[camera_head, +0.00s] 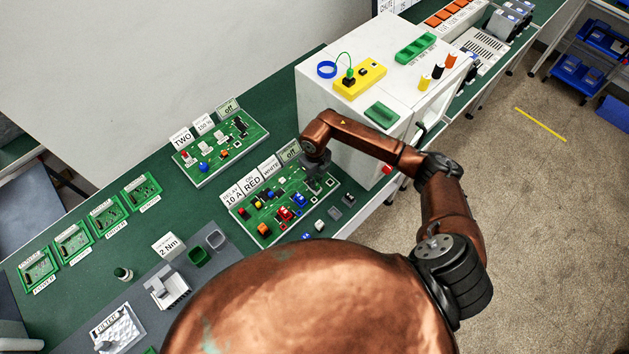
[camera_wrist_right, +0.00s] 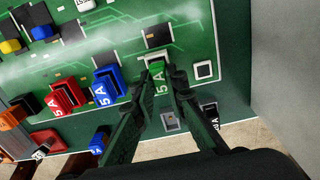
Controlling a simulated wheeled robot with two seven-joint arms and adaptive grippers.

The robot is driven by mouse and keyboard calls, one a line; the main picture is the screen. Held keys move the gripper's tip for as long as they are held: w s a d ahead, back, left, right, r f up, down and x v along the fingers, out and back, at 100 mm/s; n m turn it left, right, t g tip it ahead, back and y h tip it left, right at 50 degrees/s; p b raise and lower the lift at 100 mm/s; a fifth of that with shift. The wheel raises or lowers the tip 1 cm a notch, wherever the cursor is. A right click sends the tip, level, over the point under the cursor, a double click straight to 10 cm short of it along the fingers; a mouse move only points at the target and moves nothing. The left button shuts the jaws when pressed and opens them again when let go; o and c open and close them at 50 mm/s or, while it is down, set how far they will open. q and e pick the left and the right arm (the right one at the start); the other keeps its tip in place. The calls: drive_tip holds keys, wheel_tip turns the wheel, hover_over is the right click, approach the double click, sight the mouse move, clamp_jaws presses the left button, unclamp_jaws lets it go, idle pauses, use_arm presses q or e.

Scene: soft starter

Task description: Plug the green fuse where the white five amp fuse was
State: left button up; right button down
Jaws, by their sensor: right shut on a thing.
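My right gripper (camera_head: 316,180) is over the right part of the front green circuit board (camera_head: 244,223). In the right wrist view its fingers (camera_wrist_right: 162,82) are shut on a green fuse (camera_wrist_right: 158,76) marked 5A. A small whitish piece (camera_head: 320,225), perhaps the white fuse, lies off the board's front edge. My left gripper is not in view.
A white cabinet (camera_head: 330,85) stands close right of the board. Grey holders (camera_head: 335,212) and a loose blue piece (camera_head: 307,236) lie along the front edge. A second board (camera_head: 205,170) sits behind. Green bench (camera_head: 200,220) shows bare left of the board.

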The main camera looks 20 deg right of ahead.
drive_tip(key=shift+f, duration=0.2)
drive_tip(key=c, duration=1.8)
unclamp_jaws()
drive_tip(key=shift+r, duration=0.1)
drive_tip(key=shift+c, duration=0.2)
